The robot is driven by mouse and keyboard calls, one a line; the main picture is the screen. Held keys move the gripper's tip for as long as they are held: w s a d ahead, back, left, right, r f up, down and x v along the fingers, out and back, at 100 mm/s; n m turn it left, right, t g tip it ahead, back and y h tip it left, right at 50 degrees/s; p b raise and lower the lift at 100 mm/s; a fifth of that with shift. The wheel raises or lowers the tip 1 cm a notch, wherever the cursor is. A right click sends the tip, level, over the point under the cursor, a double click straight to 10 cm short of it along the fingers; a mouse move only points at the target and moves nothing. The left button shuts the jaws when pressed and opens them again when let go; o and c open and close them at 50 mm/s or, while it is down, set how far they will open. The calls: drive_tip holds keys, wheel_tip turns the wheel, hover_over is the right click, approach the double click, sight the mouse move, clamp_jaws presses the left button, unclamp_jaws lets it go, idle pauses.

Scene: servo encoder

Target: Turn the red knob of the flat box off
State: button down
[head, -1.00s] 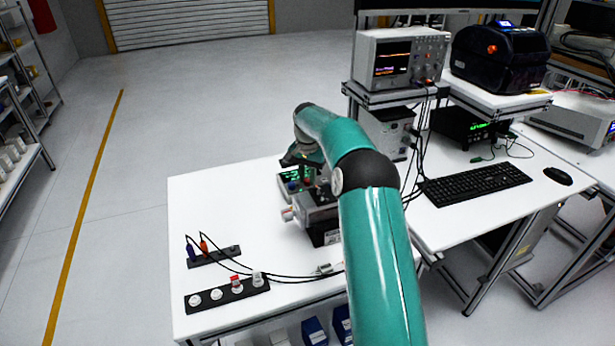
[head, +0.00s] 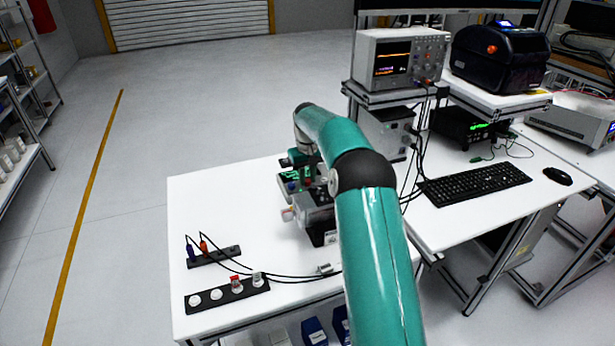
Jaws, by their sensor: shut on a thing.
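The flat box (head: 284,181) with green lit readouts stands near the back edge of the white table, left of my arm. A blue knob (head: 291,187) shows on its front. A small patch of the red knob (head: 307,182) shows right of it, mostly hidden. My gripper (head: 304,168) is at the red knob and shut on it, partly covered by my own teal arm. The fingertips are too small to make out, and I cannot tell the angle of the knob.
A grey device (head: 318,217) stands close in front of the box. Black strips with plugs (head: 214,257) and with white and red caps (head: 227,292) lie at the table's front left, with cables.

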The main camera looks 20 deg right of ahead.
sight(307, 180)
drive_tip(key=shift+n, duration=0.6)
drive_tip(key=c, duration=1.2)
unclamp_jaws()
drive_tip(key=shift+c, duration=0.2)
drive_tip(key=shift+r, duration=0.1)
wheel_tip(307, 180, up, 14)
